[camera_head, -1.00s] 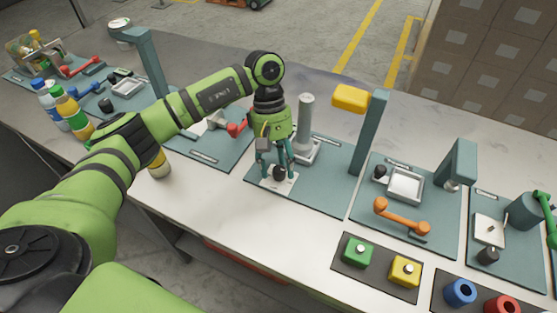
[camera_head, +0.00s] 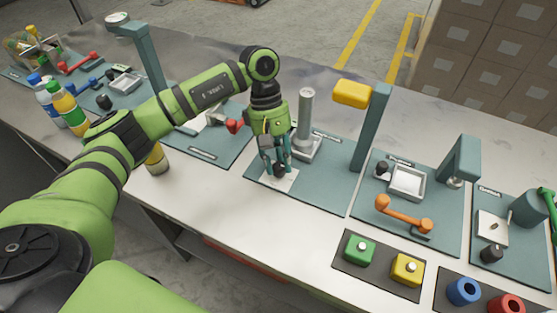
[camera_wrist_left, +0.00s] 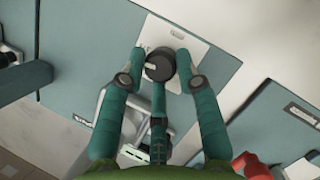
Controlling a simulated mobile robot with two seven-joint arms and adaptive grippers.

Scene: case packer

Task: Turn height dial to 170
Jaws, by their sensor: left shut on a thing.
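The height dial is a dark round knob (camera_head: 279,170) on a white plate (camera_head: 291,183) at the front of a teal station mat. In the left wrist view the knob (camera_wrist_left: 160,65) sits between the fingertips, with the white plate (camera_wrist_left: 188,45) around it. My left gripper (camera_head: 277,168) points down from above and is shut on the knob. In the left wrist view the fingers of my left gripper (camera_wrist_left: 159,68) close in on it from the sides and from below. The dial's reading is too small to make out. My right gripper is not in view.
A grey column (camera_head: 305,115) stands just behind the dial. A teal post with a yellow head (camera_head: 352,93) rises to the right. An orange lever (camera_head: 404,214) and green (camera_head: 359,250) and yellow (camera_head: 407,269) buttons lie further right. Bottles (camera_head: 66,108) stand at the left.

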